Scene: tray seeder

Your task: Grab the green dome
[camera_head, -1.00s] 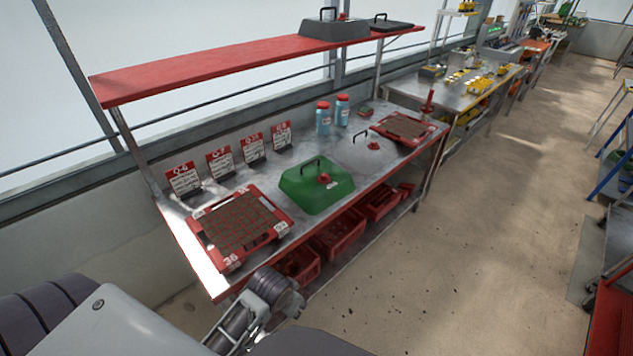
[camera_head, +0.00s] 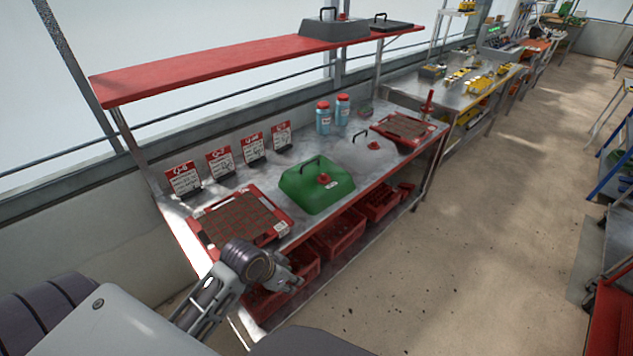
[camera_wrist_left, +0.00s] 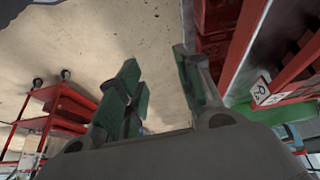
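The green dome (camera_head: 316,186) is a boxy cover with a black bar handle and a red knob on top. It sits on the metal bench between a red seed tray (camera_head: 246,222) and a transparent dome. My left gripper (camera_head: 294,284) is in front of the bench's front edge, below and to the left of the green dome and apart from it. In the left wrist view its two fingers (camera_wrist_left: 161,92) are spread with nothing between them. A green surface at the right of that view (camera_wrist_left: 268,112) appears to be the dome's side. My right gripper is not in view.
Red crates (camera_head: 338,232) fill the shelf under the bench. A transparent dome (camera_head: 368,150), another red tray (camera_head: 404,129) and blue bottles (camera_head: 323,118) stand farther along. A red shelf (camera_head: 230,66) hangs above. The floor (camera_head: 470,250) to the right is open.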

